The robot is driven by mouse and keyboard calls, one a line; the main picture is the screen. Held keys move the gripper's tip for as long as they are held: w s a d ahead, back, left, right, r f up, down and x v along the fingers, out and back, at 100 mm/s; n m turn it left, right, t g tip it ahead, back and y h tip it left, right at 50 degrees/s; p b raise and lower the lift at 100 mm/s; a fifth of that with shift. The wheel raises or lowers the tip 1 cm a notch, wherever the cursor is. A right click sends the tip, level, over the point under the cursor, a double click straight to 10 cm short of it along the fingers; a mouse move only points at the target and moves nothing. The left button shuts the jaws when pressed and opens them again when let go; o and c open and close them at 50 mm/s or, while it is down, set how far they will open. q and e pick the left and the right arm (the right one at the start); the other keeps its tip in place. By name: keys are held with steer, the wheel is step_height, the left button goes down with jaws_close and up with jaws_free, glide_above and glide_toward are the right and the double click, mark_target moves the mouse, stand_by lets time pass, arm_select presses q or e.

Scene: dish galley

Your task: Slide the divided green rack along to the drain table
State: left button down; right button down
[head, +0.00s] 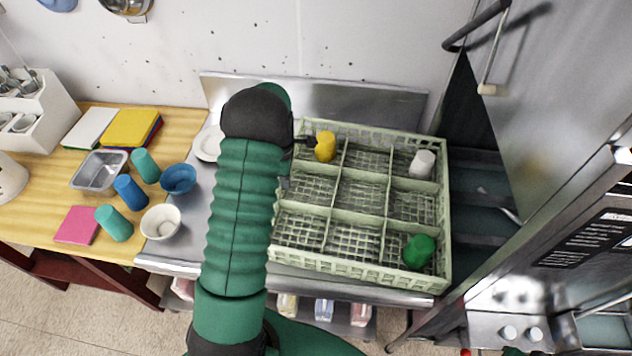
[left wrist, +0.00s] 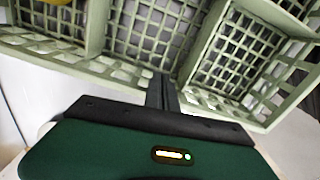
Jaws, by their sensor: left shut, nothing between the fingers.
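The divided green rack (head: 362,272) is pale green with a lattice floor and square compartments. It sits on a steel table (head: 170,262), toward its right end. A yellow cup (head: 325,146) is in its far left compartment, a white cup (head: 421,164) far right and a green cup (head: 419,251) near right. My left gripper (head: 308,141) is at the rack's left side, near the far corner, partly hidden by my arm. In the left wrist view its shut fingers (left wrist: 162,93) are against or just beside the rack's wall (left wrist: 75,55); contact is unclear. My right gripper is out of view.
A steel machine (head: 510,330) with a dark opening stands right of the rack. A white plate (head: 207,144) lies on the steel left of my arm. A steel backsplash (head: 370,103) bounds the back.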

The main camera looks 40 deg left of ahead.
arm_select(q)
steer(key=s+a, duration=0.3)
steer(key=a, duration=0.1)
steer(key=s+a, duration=0.3)
steer(key=a, duration=0.1)
steer(key=s+a, duration=0.4)
steer(key=a, duration=0.1)
steer(key=shift+s+a+r, duration=0.1)
steer(key=shift+a, duration=0.2)
steer(key=shift+d, duration=0.15)
